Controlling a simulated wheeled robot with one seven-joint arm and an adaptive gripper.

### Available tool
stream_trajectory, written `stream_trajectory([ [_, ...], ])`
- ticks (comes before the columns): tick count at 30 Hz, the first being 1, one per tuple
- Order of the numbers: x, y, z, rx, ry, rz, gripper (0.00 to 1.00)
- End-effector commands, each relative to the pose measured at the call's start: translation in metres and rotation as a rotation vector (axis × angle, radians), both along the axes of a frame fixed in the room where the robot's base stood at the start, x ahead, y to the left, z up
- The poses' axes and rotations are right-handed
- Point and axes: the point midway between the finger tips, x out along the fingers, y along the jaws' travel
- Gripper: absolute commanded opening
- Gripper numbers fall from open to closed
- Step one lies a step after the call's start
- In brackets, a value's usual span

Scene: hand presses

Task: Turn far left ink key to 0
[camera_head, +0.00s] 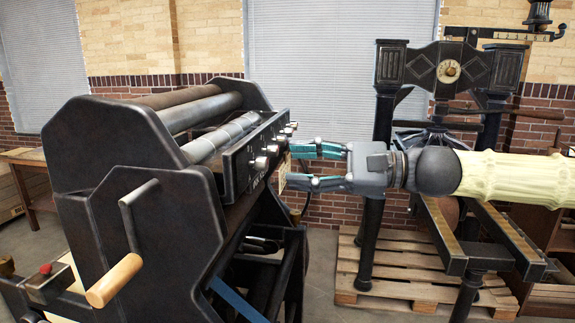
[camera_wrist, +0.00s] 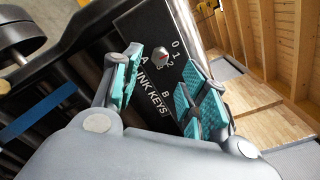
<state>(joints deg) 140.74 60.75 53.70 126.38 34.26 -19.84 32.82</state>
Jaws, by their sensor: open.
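The ink key panel (camera_head: 244,160) is a dark face on the near press, with a row of silver ink keys (camera_head: 261,163). In the wrist view it is a black plate (camera_wrist: 130,25) lettered "INK KEYS", with A and B marks. One round key (camera_wrist: 161,57) with a red mark shows there, with a 0 printed near it. I cannot tell which key of the row this is. My gripper (camera_head: 290,167) is open and empty, its teal-padded fingers pointing at the panel. In the wrist view the key appears between and beyond the fingers (camera_wrist: 162,66), apparently untouched.
A crank with a wooden handle (camera_head: 114,280) sticks out of the press's near side. A second hand press (camera_head: 387,130) stands on a wooden pallet (camera_head: 395,282) behind my arm. A wooden table (camera_head: 27,165) is at the far left.

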Motion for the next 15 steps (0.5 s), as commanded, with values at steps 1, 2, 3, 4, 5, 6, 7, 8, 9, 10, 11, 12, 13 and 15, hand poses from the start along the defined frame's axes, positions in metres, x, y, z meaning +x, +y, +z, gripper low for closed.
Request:
stream_trajectory([
  [1,-0.002,-0.006,0.001,0.001,-0.002,-0.001,0.43],
  [2,-0.002,-0.009,0.001,0.001,-0.002,-0.001,0.43],
  [3,-0.003,-0.013,0.002,0.001,-0.002,-0.001,0.43],
  [4,-0.004,-0.016,0.001,0.001,-0.002,-0.001,0.43],
  [5,-0.005,-0.019,0.001,0.001,-0.001,-0.001,0.43],
  [6,-0.006,-0.024,0.002,0.001,-0.003,-0.001,0.43],
  [7,-0.006,-0.027,0.002,0.002,-0.002,-0.002,0.43],
  [8,-0.007,-0.03,0.001,0.002,-0.002,-0.002,0.43],
  [9,-0.008,-0.034,0.002,0.001,-0.002,-0.001,0.43],
  [10,-0.009,-0.036,0.002,0.002,-0.002,-0.001,0.43],
  [11,-0.01,-0.039,0.001,0.001,-0.001,0.0,0.43],
  [12,-0.01,-0.043,0.002,0.002,-0.001,-0.001,0.43],
  [13,-0.011,-0.045,0.002,0.002,-0.002,-0.001,0.43],
  [15,-0.012,-0.05,0.001,0.001,-0.001,-0.001,0.43],
])
